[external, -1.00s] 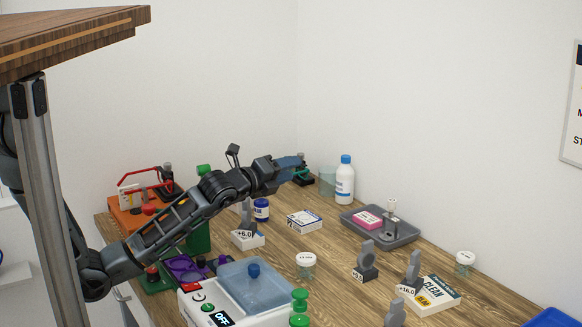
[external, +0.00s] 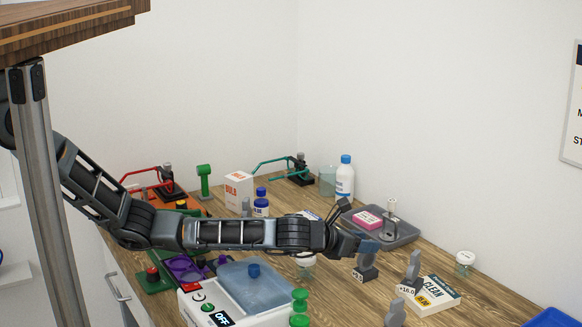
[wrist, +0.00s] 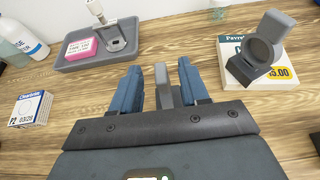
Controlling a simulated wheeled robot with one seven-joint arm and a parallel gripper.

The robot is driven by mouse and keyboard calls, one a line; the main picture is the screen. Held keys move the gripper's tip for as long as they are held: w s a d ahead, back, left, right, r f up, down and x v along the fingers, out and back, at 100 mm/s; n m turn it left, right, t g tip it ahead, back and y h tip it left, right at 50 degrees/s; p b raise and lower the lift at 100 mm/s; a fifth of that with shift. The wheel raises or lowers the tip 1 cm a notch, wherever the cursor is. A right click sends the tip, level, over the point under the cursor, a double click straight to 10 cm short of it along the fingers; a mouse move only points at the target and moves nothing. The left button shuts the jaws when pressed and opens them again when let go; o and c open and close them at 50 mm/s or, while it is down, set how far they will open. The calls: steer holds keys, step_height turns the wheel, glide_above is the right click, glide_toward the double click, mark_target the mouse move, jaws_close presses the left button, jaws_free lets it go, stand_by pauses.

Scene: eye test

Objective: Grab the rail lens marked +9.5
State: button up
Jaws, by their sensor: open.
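A grey rail lens (external: 366,268) stands on the bench with a small label on its base, too small to read surely. In the external view my gripper (external: 366,246) is at its upper part and partly covers it. In the wrist view the lens (wrist: 163,86) shows between the two blue fingers of my gripper (wrist: 162,72), which are open on either side of it. I cannot tell whether they touch it. Another rail lens (external: 412,268), labelled +16.0, stands to the right; it also shows in the wrist view (wrist: 258,48). A third lens (external: 395,314) is at the bottom edge.
A white-and-yellow box (external: 432,296) lies beside the +16.0 lens. A grey tray (external: 400,236) with a pink block (external: 367,220) is behind my gripper. A lidded jar (external: 465,263) stands right. A white machine with a clear blue lid (external: 255,290) is in front of my arm.

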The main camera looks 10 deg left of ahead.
steer(key=shift+x, duration=1.9)
steer(key=shift+s+f, duration=0.1)
steer(key=shift+f, duration=0.05)
steer(key=shift+c, duration=0.2)
jaws_close()
